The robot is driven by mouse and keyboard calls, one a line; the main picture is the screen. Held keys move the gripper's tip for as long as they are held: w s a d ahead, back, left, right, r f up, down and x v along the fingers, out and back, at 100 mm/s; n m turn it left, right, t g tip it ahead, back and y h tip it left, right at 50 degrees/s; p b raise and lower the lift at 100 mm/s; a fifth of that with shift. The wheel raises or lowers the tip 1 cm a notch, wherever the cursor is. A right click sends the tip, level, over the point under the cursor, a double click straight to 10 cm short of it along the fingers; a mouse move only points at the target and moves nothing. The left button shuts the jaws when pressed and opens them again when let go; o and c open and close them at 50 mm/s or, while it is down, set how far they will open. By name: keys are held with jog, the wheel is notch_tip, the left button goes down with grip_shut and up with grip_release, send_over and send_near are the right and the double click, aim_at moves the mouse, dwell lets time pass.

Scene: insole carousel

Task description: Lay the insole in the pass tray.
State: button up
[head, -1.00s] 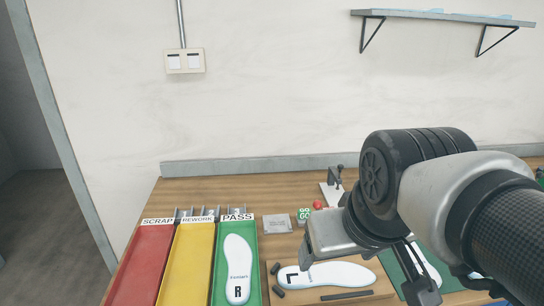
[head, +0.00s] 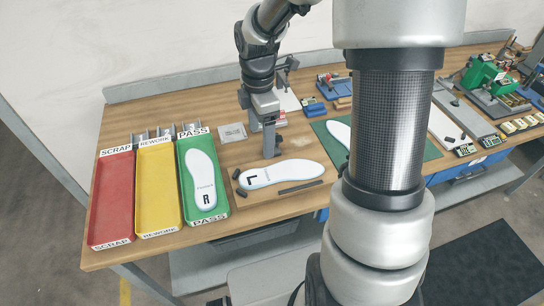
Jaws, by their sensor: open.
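A white insole marked L (head: 290,172) lies on a wooden board (head: 262,199) at the middle of the bench. The green pass tray (head: 222,206) is left of it and holds a white insole marked R (head: 203,177). My gripper (head: 270,153) points down near the heel half of the L insole, close to its far edge. It is open and has nothing in it. Whether a finger touches the insole cannot be told.
The yellow rework tray (head: 157,195) and red scrap tray (head: 113,205) stand left of the pass tray. A dark bar (head: 299,187) and small dark blocks (head: 240,192) lie around the L insole. Another white insole (head: 340,133) lies on a green mat (head: 326,144), partly behind my arm.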

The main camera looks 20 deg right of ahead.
send_over(262, 177)
jog(key=f, duration=1)
jog(key=shift+s+f, duration=0.2)
jog(key=shift+f, duration=0.2)
jog(key=f, duration=0.5)
jog(key=shift+w, duration=0.25)
jog(key=c, duration=1.2)
jog(key=shift+r, duration=0.1)
